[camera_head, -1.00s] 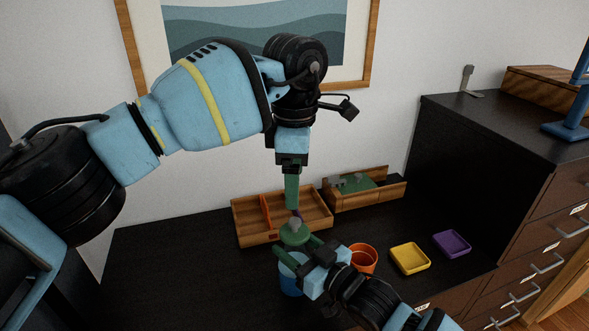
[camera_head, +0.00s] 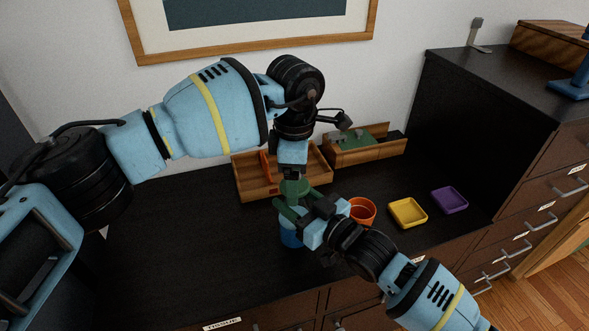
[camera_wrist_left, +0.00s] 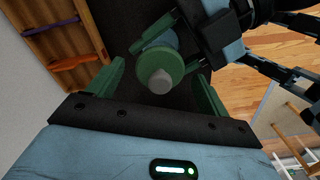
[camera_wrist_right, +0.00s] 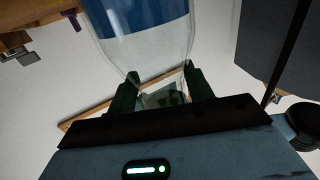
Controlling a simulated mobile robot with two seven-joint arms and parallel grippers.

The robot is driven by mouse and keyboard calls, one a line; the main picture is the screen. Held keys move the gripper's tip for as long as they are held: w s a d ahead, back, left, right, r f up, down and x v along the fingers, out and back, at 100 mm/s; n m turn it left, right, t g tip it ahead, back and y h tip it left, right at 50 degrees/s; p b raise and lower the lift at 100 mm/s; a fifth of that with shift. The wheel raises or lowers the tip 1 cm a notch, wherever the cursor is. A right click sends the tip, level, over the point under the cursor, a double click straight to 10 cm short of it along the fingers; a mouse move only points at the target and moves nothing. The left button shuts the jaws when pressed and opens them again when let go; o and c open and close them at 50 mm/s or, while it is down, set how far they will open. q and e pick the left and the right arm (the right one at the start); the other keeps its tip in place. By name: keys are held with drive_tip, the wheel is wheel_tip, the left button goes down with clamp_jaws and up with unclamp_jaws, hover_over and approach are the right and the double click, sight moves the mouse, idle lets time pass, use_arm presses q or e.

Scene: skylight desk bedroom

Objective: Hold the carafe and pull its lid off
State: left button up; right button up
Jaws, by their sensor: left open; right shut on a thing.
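The carafe (camera_head: 290,237) stands upright on the dark desk; its lower part looks blue and its glass neck is clear in the right wrist view (camera_wrist_right: 148,50). Its round green lid (camera_head: 293,188) has a grey knob (camera_wrist_left: 160,81) and sits on top. My right gripper (camera_wrist_right: 161,85) is shut on the carafe's neck, below the lid. My left gripper (camera_wrist_left: 159,68) points down just above the lid, open, with a finger on either side of the lid and knob. In the head view my arms hide part of the carafe and the left fingertips.
A wooden divided tray (camera_head: 250,186) and a wooden box with green and grey things (camera_head: 365,153) stand behind. An orange cup (camera_head: 362,211), a yellow dish (camera_head: 408,212) and a purple dish (camera_head: 449,200) are to the right. A tall dark cabinet (camera_head: 480,110) bounds the right side.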

use_arm(q)
drive_tip(key=c, duration=1.2)
drive_tip(key=shift+r, duration=0.35)
drive_tip(key=shift+r, duration=0.8)
drive_tip(key=shift+r, duration=2.05)
use_arm(e)
drive_tip(key=o, duration=1.5)
drive_tip(key=shift+c, duration=0.2)
